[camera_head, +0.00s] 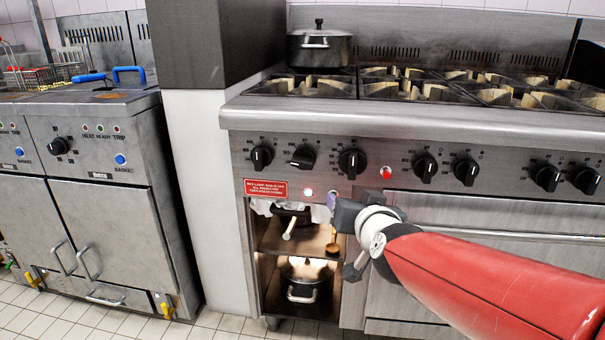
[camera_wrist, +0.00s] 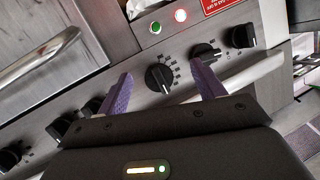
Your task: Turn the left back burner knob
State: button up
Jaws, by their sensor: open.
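A row of black knobs runs along the steel front of the stove. In the head view the left three are the first knob (camera_head: 262,157), the second knob (camera_head: 303,158), its pointer nearly level, and the third knob (camera_head: 352,162). No label shows clearly which is the left back burner's. My gripper (camera_head: 345,217) is below the third knob, apart from the panel. In the wrist view, turned nearly upside down, the open purple fingers of my gripper (camera_wrist: 162,86) frame the third knob (camera_wrist: 158,77). The second knob (camera_wrist: 205,52) lies just beyond the right finger. Nothing is held.
A dark lidded pot (camera_head: 319,47) stands on the left back burner. A red sign (camera_head: 266,188) and a red light (camera_head: 386,172) sit near the knobs. An oven door handle (camera_head: 500,234) juts out at right. Another pot (camera_head: 304,275) sits in the open shelf below.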

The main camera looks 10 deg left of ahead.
aim_at(301, 168)
jog(key=w+a+m+t+h+b, duration=0.35)
jog(key=a+t+h, duration=0.35)
jog(key=a, duration=0.5)
jog(key=shift+t+y, duration=0.5)
jog(key=x, duration=0.8)
jog(key=shift+w+a+f+p, duration=0.1)
jog(key=shift+f+p, duration=0.1)
jog(key=shift+p, duration=0.2)
jog(key=c, duration=0.9)
